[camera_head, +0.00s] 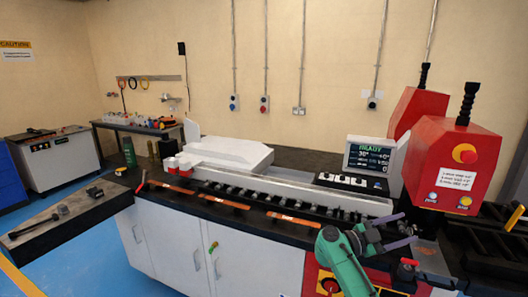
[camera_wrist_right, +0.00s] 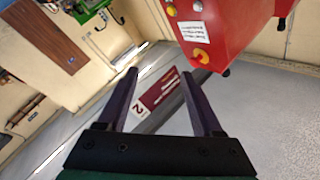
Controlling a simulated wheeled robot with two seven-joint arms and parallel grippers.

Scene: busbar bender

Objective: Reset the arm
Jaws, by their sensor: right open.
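My right gripper (camera_head: 408,228) is at the lower right of the head view, at the end of my green right arm, in front of the bender's right end. Its two dark purple fingers are apart, with nothing between them. In the right wrist view the open fingers (camera_wrist_right: 159,72) point toward the floor and a red sign plate marked 2 (camera_wrist_right: 160,92). The red bender housing (camera_head: 450,160) with its red and yellow button stands behind the gripper, apart from it. My left gripper is not in view.
The black bench top (camera_head: 240,205) carries a roller track with copper-coloured bars (camera_head: 225,202) along its front edge. A display (camera_head: 366,158) reading READY stands at the back. A dark side table (camera_head: 75,210) with small tools is at the left. Blue floor lies open at the left.

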